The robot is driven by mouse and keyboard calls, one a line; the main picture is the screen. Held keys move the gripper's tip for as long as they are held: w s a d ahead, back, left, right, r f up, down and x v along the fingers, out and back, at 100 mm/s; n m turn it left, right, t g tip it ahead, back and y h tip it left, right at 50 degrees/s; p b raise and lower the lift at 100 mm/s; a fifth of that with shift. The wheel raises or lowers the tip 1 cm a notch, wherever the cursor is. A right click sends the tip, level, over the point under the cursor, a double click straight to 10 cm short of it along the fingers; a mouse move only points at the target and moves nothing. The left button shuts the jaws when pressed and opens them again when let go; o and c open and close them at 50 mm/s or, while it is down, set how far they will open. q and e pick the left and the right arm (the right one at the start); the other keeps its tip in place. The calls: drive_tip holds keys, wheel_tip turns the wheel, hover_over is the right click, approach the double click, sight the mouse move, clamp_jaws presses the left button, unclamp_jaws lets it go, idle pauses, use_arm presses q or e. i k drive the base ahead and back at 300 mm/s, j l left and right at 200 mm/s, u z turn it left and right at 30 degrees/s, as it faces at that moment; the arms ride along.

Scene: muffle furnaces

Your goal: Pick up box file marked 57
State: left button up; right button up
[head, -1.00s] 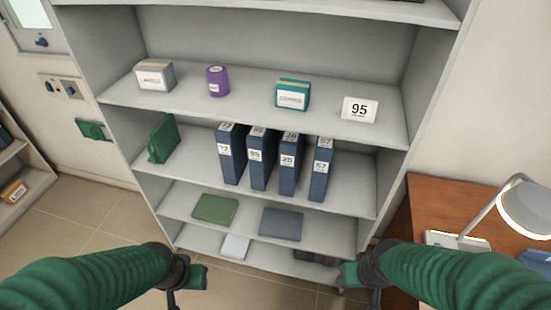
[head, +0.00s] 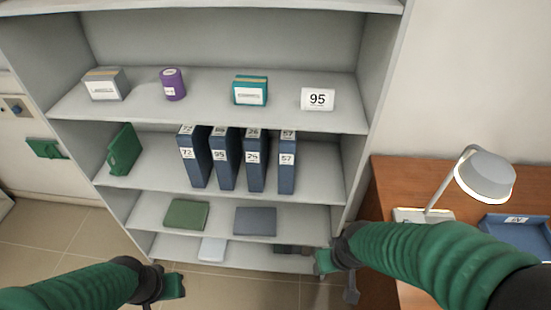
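The box file marked 57 (head: 286,172) is dark blue and stands upright on the second shelf from the top in the head view, rightmost in a row of similar files. Left of it stand the files marked 26 (head: 256,172), 95 (head: 223,170) and 72 (head: 194,168). My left gripper (head: 172,286) is low in front of the shelves, apart from the files. My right gripper (head: 331,268) is below and to the right of file 57, apart from it. I cannot tell whether either gripper is open or shut.
The grey shelf unit (head: 115,185) has a white 95 card (head: 318,99), a teal box (head: 250,91), a purple cylinder (head: 173,85) and a grey box (head: 104,85) above. A green file (head: 123,150) leans at left. A wooden desk (head: 385,182) with a lamp (head: 485,177) stands at right.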

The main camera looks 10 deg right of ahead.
sight(288, 139)
drive_tip(key=i+l, duration=0.15)
drive_tip(key=i, duration=0.25)
drive_tip(key=i+l, duration=0.15)
drive_tip(key=i, duration=0.2)
drive_tip(key=i+j, duration=0.1)
drive_tip(key=i+u, duration=0.05)
drive_tip(key=i, duration=0.05)
